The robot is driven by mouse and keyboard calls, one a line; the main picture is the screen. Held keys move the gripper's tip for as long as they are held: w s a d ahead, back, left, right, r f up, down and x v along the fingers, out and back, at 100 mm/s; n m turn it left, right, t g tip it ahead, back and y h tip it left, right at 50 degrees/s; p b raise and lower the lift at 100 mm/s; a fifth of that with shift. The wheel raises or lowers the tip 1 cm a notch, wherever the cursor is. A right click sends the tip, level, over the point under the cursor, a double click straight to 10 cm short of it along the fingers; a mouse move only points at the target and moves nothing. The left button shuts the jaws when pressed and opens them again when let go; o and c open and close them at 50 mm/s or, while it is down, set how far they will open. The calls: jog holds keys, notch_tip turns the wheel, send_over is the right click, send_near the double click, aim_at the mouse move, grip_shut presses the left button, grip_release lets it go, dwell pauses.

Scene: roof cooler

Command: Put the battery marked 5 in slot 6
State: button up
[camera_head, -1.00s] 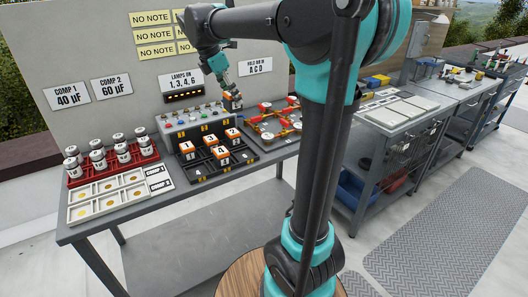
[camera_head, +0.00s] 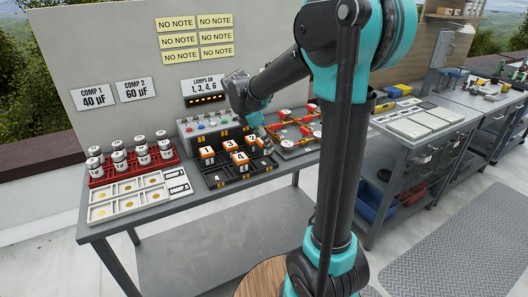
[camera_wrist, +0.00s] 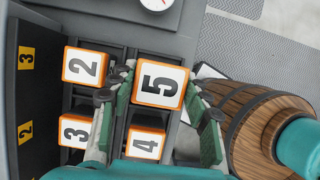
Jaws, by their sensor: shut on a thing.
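The battery marked 5 (camera_wrist: 158,84), white-topped with orange edges, is upright between the fingers of my gripper (camera_wrist: 160,88). In the wrist view it covers the front-row cell beside the battery marked 2 (camera_wrist: 85,66). I cannot tell how far down it sits. The battery marked 3 (camera_wrist: 75,131) and the battery marked 4 (camera_wrist: 145,142) stand in neighbouring cells. In the head view the black slot tray (camera_head: 216,180) also holds the battery marked 1 (camera_head: 207,153); its front-left cell is empty. My gripper (camera_head: 263,139) is at the tray's right end.
A red rack (camera_head: 102,176) of several white cylinders and a pale tray (camera_head: 128,200) stand at the left. A grey button box (camera_head: 200,124) is behind the slot tray. A red-and-yellow fixture (camera_head: 292,130) is close at the right.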

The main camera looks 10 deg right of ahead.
aim_at(264, 151)
jog(key=shift+f, duration=2.05)
jog(key=shift+f, duration=0.15)
jog(key=o, duration=1.4)
jog(key=shift+o, duration=0.2)
jog(key=v, duration=1.2)
jog(key=s+d+f+m+t+y, duration=0.1)
jog(key=s+d+f+m, duration=0.3)
jog(key=s+f+m, duration=0.5)
jog(key=s+d+f+m+t+y, duration=0.1)
jog(key=s+d+f+m+y, duration=0.2)
jog(key=s+f+m, duration=0.7)
jog(key=s+d+m, duration=0.1)
jog(key=m, duration=0.1)
jog(key=shift+s+f+m+t, duration=0.2)
jog(key=shift+s+m+t, duration=0.1)
jog(key=shift+s+t, duration=0.1)
jog(key=shift+d, duration=0.15)
